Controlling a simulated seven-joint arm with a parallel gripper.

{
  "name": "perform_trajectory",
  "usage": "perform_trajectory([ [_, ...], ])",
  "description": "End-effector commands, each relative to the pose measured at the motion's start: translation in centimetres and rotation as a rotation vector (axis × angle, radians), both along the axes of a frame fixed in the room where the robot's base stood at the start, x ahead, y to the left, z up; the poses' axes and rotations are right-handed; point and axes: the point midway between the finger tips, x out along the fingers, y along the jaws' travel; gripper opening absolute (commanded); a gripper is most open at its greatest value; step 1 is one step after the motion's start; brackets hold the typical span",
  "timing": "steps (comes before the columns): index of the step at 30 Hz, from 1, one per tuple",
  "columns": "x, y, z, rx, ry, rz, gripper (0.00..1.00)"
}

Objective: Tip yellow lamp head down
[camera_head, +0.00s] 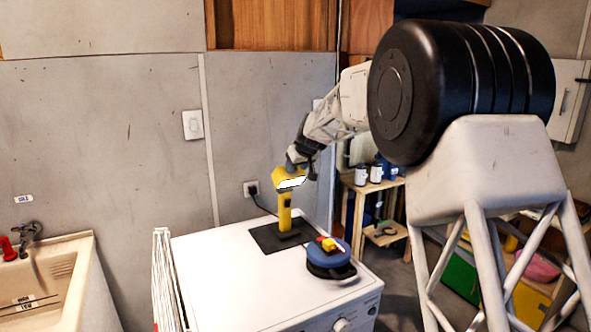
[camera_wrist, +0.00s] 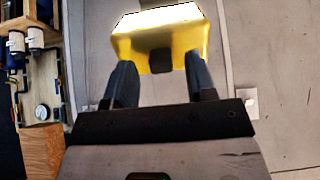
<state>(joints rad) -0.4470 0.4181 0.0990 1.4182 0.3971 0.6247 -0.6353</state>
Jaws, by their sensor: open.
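The yellow lamp (camera_head: 285,210) stands upright on a dark square mat (camera_head: 268,238) on top of the white washing machine. Its head (camera_head: 290,181) is tilted, with a bright white lit face toward the front. My gripper (camera_head: 298,163) is right behind and above the lamp head in the head view. In the wrist view the yellow head (camera_wrist: 160,38) lies between and just beyond the two dark fingers of my gripper (camera_wrist: 157,80). The fingers are apart, one toward each side of the head; I cannot tell whether they touch it.
A round blue case (camera_head: 328,258) with a red and yellow piece on top sits on the washing machine (camera_head: 225,285), close to the lamp's right. A cord runs to the wall outlet (camera_head: 251,188). A sink (camera_head: 60,280) stands at left. The machine's left top is clear.

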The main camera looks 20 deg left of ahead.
Motion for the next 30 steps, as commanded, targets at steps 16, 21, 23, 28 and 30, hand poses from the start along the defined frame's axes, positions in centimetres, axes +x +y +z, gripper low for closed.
perform_trajectory([
  [16,-2.3,-2.6,4.3,-0.001,0.003,0.000,0.51],
  [21,-2.6,-2.8,4.7,-0.002,0.003,0.001,0.51],
  [23,-2.6,-2.8,4.8,-0.002,0.003,0.001,0.51],
  [28,-2.6,-2.8,4.8,-0.002,0.003,0.001,0.51],
  [30,-2.6,-2.8,4.8,-0.002,0.003,0.001,0.51],
])
